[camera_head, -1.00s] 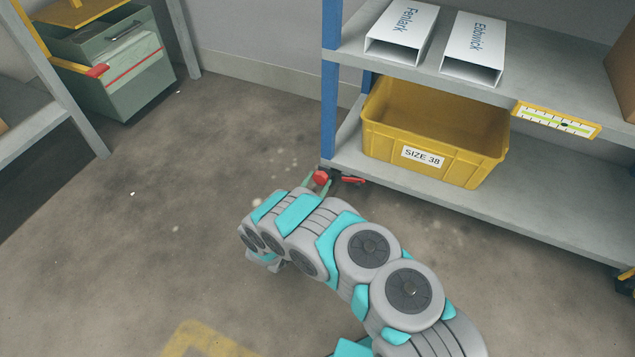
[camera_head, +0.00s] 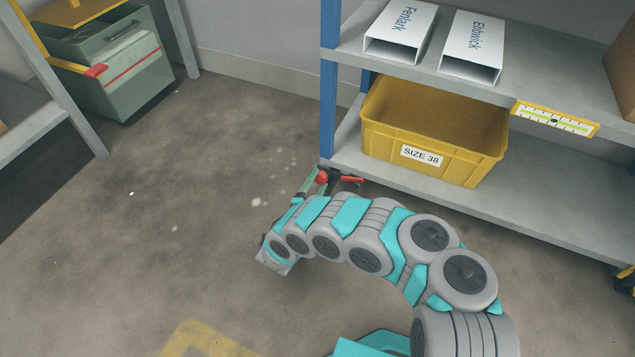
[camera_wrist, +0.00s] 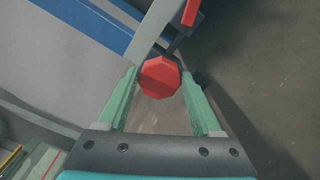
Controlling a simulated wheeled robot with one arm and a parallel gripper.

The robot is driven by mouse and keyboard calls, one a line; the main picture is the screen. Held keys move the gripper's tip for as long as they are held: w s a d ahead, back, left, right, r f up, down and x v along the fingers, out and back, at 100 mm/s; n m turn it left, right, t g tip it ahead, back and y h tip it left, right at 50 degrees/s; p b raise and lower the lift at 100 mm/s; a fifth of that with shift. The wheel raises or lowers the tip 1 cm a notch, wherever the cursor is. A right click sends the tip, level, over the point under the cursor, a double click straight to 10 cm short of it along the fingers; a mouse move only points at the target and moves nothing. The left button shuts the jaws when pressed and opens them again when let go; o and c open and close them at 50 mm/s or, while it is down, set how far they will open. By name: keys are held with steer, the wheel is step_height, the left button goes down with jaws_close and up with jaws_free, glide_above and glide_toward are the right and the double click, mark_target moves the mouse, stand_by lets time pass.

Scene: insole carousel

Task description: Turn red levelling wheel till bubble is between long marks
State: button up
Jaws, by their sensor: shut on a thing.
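The red levelling wheel (camera_wrist: 160,78) is a faceted knob at the foot of the shelf's blue post. It also shows in the head view (camera_head: 322,178), partly covered by a finger. My gripper (camera_wrist: 160,73) is shut on the wheel, with one green finger on each side of it. The level (camera_head: 556,118) is a yellow-framed strip with a white scale on the upper shelf's front edge. Its bubble (camera_head: 553,121) is a small dark spot near the middle of the scale. The marks are too small to tell exactly which ones it lies between.
A red lever (camera_head: 349,180) sticks out right of the wheel. A yellow bin (camera_head: 435,165) labelled SIZE 38 stands on the lower shelf (camera_head: 540,205). Two white boxes marked Fentark (camera_head: 400,30) and Eldwick (camera_head: 474,45) lie above. The floor left of the wheel is clear.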

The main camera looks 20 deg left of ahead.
steer(key=shift+f+m, duration=0.1)
steer(key=shift+m, duration=1.2)
steer(key=o, duration=1.4)
steer(key=shift+c, duration=0.2)
steer(key=s, duration=0.2)
steer(key=s+p, duration=0.1)
steer(key=s, duration=0.3)
steer(key=shift+s+a+p, duration=0.2)
steer(key=shift+a+p, duration=0.1)
steer(key=shift+p, duration=0.05)
steer(key=shift+s, duration=0.7)
